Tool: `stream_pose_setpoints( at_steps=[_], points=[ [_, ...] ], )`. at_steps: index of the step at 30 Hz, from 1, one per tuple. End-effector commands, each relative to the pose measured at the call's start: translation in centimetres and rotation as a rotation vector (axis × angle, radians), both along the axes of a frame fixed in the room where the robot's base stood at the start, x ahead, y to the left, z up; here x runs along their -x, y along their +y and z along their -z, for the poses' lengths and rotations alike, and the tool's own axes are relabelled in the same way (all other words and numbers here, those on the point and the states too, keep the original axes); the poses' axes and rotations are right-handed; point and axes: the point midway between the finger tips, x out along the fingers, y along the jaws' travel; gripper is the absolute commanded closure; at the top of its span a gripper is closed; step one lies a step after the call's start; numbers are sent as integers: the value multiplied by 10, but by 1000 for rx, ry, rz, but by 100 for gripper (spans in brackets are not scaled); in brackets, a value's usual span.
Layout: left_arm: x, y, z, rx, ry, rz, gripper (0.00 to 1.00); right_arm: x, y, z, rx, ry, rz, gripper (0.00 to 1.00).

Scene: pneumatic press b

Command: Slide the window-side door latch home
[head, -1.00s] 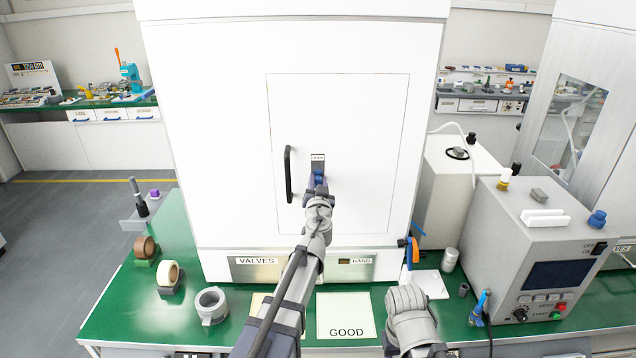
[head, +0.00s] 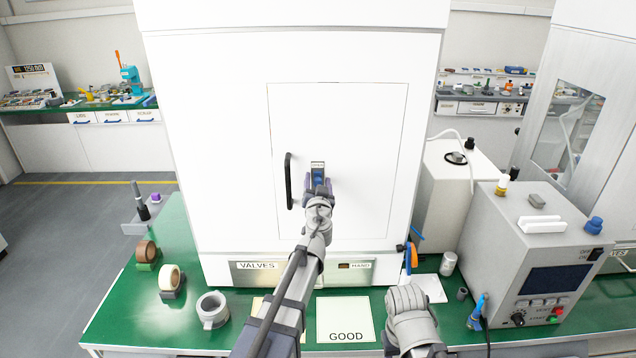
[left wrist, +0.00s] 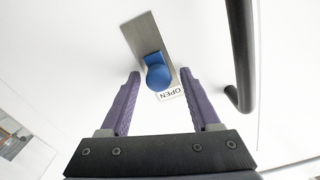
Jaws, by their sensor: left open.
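The latch is a brushed metal plate (head: 317,165) with a blue knob (left wrist: 158,77), on the white door (head: 350,120) of the big cabinet. In the left wrist view the metal plate (left wrist: 148,37) slants up beyond the knob, and an "OPEN" label (left wrist: 172,95) shows beside the knob. My left gripper (left wrist: 160,75) is open, its two purple fingers on either side of the knob, with a gap to each. In the head view the left gripper (head: 318,184) is in front of the latch and partly hides it. My right gripper is out of view.
A black door handle (head: 288,181) stands out left of the latch; it is close beside the fingers in the left wrist view (left wrist: 240,60). Tape rolls (head: 171,279) lie on the green bench at left. A grey control box (head: 535,255) stands at right.

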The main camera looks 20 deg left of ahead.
Motion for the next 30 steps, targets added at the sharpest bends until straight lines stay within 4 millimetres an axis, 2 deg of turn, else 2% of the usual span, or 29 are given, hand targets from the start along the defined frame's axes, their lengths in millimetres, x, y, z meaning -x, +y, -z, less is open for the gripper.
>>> stream_pose_setpoints(
  at_steps=[5,10,22,30],
  points=[
    [1,0,0,0,0,0,37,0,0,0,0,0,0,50],
    [12,-4,0,1,0,1,37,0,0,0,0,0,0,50],
    [71,-20,0,0,0,1,37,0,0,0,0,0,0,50],
    [75,-22,0,0,0,0,37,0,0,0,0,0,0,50]
  ],
)
